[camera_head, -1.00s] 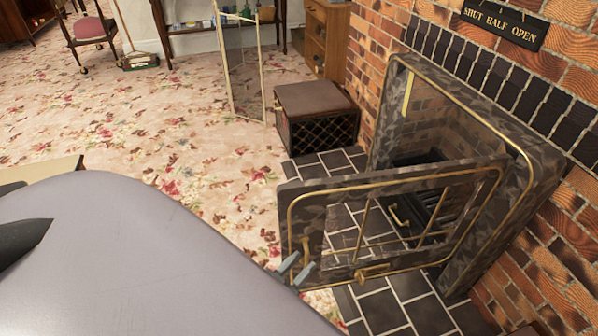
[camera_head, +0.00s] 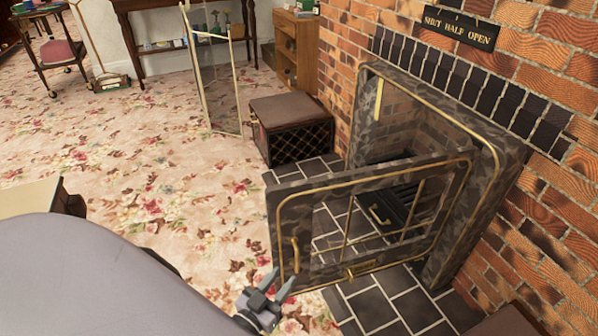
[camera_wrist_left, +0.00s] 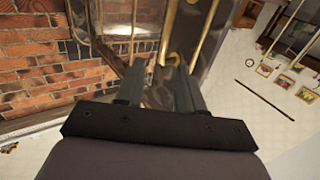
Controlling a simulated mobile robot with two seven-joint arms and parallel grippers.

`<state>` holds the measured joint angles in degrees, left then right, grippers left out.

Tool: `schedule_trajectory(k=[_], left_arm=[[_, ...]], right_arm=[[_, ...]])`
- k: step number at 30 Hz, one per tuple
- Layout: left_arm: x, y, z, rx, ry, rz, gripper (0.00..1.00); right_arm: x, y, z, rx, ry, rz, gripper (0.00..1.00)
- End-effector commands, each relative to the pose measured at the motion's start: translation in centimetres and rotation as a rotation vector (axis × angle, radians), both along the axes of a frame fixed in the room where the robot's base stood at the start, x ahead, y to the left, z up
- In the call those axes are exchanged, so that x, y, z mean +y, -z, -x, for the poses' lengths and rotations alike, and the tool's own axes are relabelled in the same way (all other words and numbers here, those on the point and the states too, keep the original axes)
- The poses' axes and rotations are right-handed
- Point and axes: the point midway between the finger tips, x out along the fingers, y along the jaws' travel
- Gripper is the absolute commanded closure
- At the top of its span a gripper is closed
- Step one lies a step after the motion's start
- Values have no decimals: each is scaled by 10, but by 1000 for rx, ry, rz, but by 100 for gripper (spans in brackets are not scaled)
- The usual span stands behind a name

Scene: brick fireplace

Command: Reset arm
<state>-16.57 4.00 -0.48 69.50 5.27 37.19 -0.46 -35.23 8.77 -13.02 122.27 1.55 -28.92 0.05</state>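My left gripper (camera_head: 279,282) is at the bottom of the head view, just below the near lower corner of the fireplace door. Its two fingers are apart with nothing between them. The left wrist view shows the open fingers (camera_wrist_left: 158,68) too, with the door's brass trim beyond them. The fireplace door (camera_head: 283,220) is a marbled dark frame with brass edging and a glass pane, and it stands swung open. A gap seems to lie between the fingers and the door. My right gripper is not in view.
The brick fireplace (camera_head: 480,185) stands at the right with a dark tiled hearth (camera_head: 385,305) before it. A dark box (camera_head: 290,130) with a brown top sits beyond the door. A folding screen (camera_head: 212,75) stands further back. The floral carpet (camera_head: 150,190) is mostly clear.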

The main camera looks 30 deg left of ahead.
Motion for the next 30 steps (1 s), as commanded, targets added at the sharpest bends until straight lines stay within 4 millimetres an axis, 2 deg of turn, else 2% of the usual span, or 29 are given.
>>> schedule_trajectory(k=[10, 16, 20, 26, 30], left_arm=[[-3, -1, -3, 39, 9, 0, 63], [-16, -4, -10, 210, 46, -3, 63], [-26, -9, -8, 348, 72, -13, 63], [-38, -21, 8, 560, 105, -31, 63], [-45, -34, 28, 707, 122, -48, 63]], right_arm=[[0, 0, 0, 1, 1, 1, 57], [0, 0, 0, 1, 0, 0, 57], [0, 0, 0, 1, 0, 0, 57], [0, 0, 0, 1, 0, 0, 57], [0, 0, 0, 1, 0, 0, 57]])
